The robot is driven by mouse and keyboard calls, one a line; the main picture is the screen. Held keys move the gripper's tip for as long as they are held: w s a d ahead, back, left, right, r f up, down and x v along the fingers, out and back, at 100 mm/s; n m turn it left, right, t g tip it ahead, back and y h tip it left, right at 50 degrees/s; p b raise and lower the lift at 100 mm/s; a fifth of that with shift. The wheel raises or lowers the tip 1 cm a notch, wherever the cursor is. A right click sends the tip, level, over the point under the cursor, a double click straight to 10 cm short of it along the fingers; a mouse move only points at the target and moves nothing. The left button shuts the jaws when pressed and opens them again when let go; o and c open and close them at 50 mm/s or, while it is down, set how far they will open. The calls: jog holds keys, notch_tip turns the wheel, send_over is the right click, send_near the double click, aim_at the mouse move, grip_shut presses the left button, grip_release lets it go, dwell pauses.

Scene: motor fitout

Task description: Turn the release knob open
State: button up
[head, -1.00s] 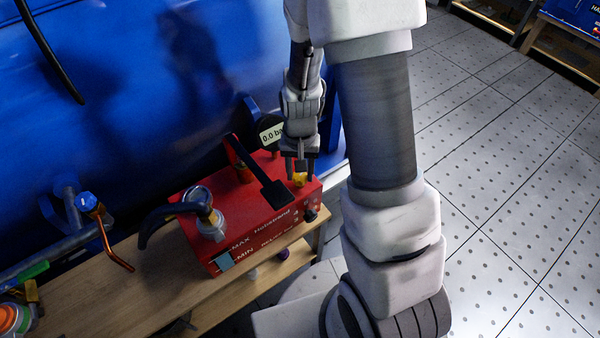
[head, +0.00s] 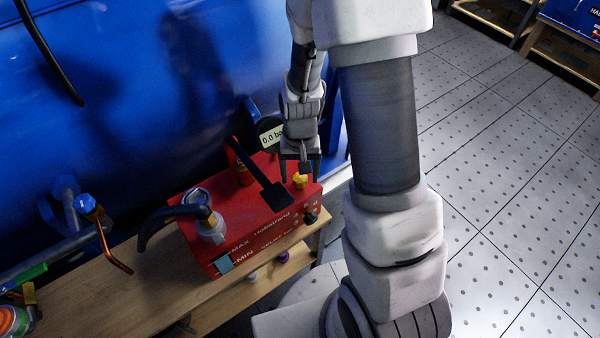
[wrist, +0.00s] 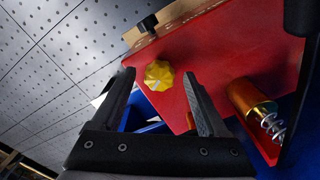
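The release knob appears to be the yellow lobed knob (head: 300,181) on the top right end of the red pump box (head: 258,212). In the wrist view the yellow knob (wrist: 158,75) has a pale mark on its face. My gripper (head: 300,172) is above the knob, fingers pointing down. In the wrist view my gripper (wrist: 161,73) is open, and the knob shows between its fingertips with a gap on each side. It looks just beyond the tips; I cannot tell the exact height. Nothing is held.
A black lever (head: 262,176) rises from the box beside my gripper. A dark hose (head: 175,217) joins the box's left end. A gauge (head: 271,134) reading 0.0 stands behind. A small black knob (head: 311,217) is on the front. A blue tank (head: 140,90) fills the back.

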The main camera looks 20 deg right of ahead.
aim_at(300, 178)
jog(key=shift+r, duration=0.1)
notch_tip(300, 178, up, 17)
jog(key=p, duration=0.2)
dwell(0.4)
jog(key=shift+r, duration=0.15)
jog(key=s+r+n+t, duration=0.3)
jog(key=s+r+t, duration=0.2)
jog(key=s+r, duration=0.8)
jog(key=shift+s+a+t, duration=0.15)
jog(key=shift+a+t, duration=0.05)
jog(key=shift+t, duration=0.1)
jog(key=shift+c, duration=0.3)
dwell(0.7)
